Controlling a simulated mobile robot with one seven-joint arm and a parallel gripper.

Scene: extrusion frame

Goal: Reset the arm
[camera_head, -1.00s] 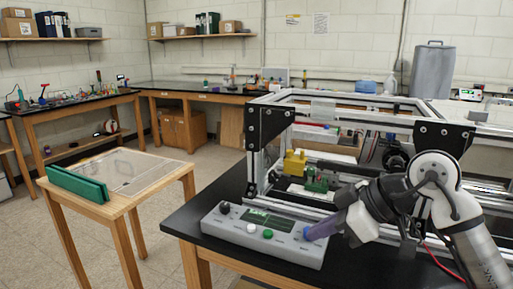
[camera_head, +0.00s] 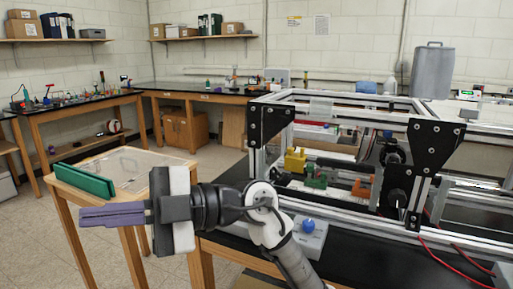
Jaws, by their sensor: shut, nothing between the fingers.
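My arm reaches up from the lower middle of the head view and bends left. My gripper (camera_head: 112,214) points left with its purple fingers shut and nothing between them. It is in front of the small wooden table, in the picture, and clear of the control box. The grey control box (camera_head: 312,241) on the black bench is mostly hidden behind my arm. Its blue knob (camera_head: 308,226) shows just right of my arm.
The aluminium extrusion frame (camera_head: 350,103) stands on the black bench (camera_head: 365,257) at right, with yellow (camera_head: 295,160), green (camera_head: 317,179) and orange (camera_head: 361,188) parts inside. Red cables trail at lower right. Open floor lies at left.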

